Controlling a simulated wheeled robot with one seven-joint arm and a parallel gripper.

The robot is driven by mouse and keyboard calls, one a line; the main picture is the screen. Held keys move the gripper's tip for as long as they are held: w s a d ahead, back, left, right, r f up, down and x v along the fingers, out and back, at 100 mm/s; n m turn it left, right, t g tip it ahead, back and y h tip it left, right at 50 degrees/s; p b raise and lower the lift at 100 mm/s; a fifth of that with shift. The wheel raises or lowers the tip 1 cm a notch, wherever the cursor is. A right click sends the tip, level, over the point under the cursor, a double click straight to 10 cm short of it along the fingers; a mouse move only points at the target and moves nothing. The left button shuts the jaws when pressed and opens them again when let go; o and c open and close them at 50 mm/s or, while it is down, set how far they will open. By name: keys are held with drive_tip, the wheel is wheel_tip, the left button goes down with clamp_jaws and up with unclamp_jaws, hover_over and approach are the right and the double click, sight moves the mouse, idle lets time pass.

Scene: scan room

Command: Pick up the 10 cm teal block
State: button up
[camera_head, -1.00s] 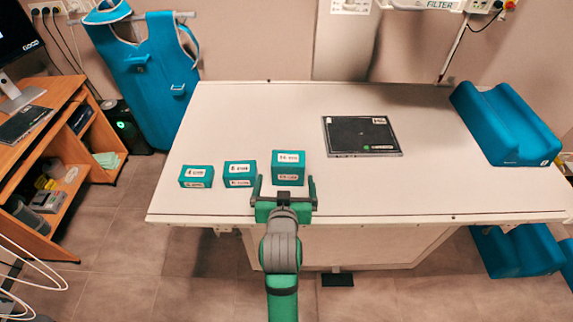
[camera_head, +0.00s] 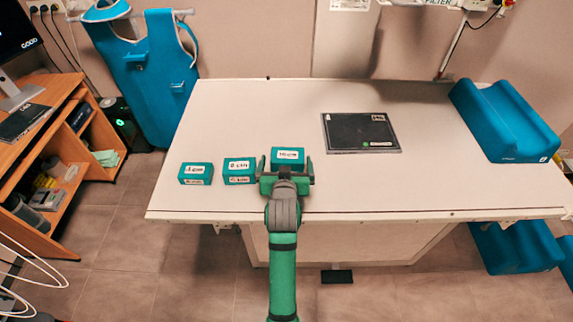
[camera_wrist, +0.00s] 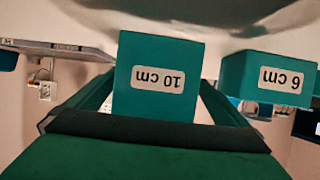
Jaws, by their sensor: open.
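The 10 cm teal block (camera_head: 288,154) is the rightmost of three labelled teal blocks near the front left of the table. Its "10 cm" label shows upside down on the block in the wrist view (camera_wrist: 155,50). My gripper (camera_head: 286,168) is open at the near side of this block, with one finger toward each side of it. In the wrist view the block stands centred between the two fingers, with gaps visible beside it. My gripper hides its lower near face in the head view.
A middle teal block (camera_head: 239,170) stands close on the left, with a smaller teal block (camera_head: 195,173) beyond it. A dark flat panel (camera_head: 360,132) lies right of centre on the white table (camera_head: 440,180). A blue cushion (camera_head: 505,120) sits at the right end.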

drive_tip(key=shift+s+d, duration=0.15)
drive_tip(key=shift+d, duration=0.3)
drive_tip(key=c, duration=1.3)
drive_tip(key=shift+r, duration=0.1)
drive_tip(key=c, duration=0.4)
drive_tip(key=shift+o, duration=0.2)
drive_tip(key=shift+a, duration=0.1)
drive_tip(key=shift+r, duration=0.1)
